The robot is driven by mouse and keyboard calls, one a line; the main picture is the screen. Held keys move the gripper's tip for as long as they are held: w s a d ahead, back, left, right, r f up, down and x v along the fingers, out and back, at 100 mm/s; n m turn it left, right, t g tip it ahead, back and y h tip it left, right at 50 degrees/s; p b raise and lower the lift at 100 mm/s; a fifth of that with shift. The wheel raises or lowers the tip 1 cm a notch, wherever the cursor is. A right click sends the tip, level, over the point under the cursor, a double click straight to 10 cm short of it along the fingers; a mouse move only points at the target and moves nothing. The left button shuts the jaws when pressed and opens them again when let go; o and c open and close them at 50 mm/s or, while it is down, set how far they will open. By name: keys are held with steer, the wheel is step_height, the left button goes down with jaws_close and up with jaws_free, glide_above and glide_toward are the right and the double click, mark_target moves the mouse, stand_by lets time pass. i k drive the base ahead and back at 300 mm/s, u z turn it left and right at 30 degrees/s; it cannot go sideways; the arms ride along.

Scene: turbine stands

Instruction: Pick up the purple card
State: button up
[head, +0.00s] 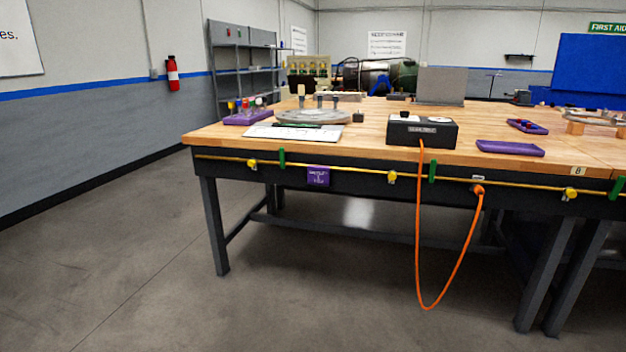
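A small purple card (318,177) with white lettering hangs at the front of the wooden workbench (370,140), left of the middle. It sits against the dark front apron, at or just below a yellow rail (350,172). How it is attached is too small to tell. My gripper is not in view.
A black box (422,131) on the bench has an orange cable (417,240) looping down almost to the floor. Green clips (282,158) and yellow fittings (252,164) line the rail. A purple tray (510,148) lies at the right. Floor in front is clear.

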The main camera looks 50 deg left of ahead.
mark_target(320, 175)
steer(key=u, duration=0.45)
steer(key=k, duration=1)
steer(key=u, duration=0.6)
steer(key=i, duration=1.15)
steer(key=u, duration=0.75)
steer(key=i, duration=0.5)
steer(key=u, duration=2.6)
